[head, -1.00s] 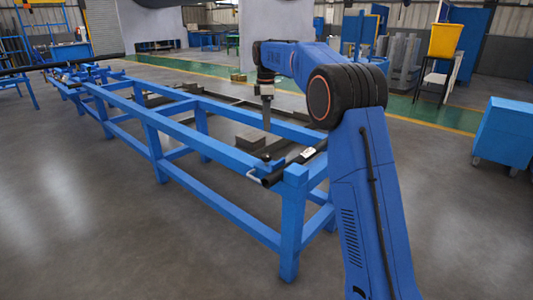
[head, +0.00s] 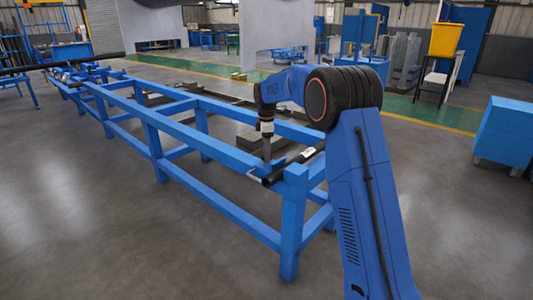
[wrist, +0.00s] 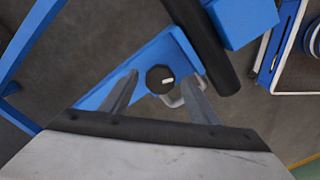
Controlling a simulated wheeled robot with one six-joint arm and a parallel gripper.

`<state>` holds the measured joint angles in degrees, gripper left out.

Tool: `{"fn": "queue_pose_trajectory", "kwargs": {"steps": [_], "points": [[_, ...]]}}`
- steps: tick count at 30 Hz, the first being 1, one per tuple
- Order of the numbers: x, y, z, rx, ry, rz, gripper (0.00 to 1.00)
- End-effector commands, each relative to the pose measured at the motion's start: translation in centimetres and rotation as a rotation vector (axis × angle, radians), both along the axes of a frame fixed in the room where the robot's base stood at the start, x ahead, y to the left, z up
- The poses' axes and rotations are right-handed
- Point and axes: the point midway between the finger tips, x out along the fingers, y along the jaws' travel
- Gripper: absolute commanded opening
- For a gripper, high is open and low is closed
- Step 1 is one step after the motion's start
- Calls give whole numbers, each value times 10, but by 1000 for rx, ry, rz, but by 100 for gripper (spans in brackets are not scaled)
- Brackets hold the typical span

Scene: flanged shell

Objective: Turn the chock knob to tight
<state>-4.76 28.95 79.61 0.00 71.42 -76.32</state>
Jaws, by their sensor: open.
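The chock knob (wrist: 155,84) is a dark, round, faceted knob with a short white mark on its face. In the wrist view it sits over the blue beam, beside a bent grey handle (wrist: 173,101). My gripper (wrist: 161,77) is open, with one finger to each side of the knob in the picture; I see no contact, and cannot tell how far above it the fingertips are. In the head view my gripper (head: 267,160) points down at the near corner of the blue frame and hides the knob.
A black tube (wrist: 203,45) lies close beside the knob, against a blue post top (wrist: 243,18). The long blue frame (head: 220,152) runs to the back left. Grey floor is open in front of it.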

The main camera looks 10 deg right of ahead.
Motion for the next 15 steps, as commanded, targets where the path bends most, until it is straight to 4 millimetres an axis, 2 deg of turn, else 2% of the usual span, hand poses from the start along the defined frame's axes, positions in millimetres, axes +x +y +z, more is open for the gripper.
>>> {"fn": "queue_pose_trajectory", "kwargs": {"steps": [9,14,15], "points": [[0,0,-2,0,1,0,55],[0,0,-2,0,0,0,17],[0,0,-2,0,0,0,14]]}}
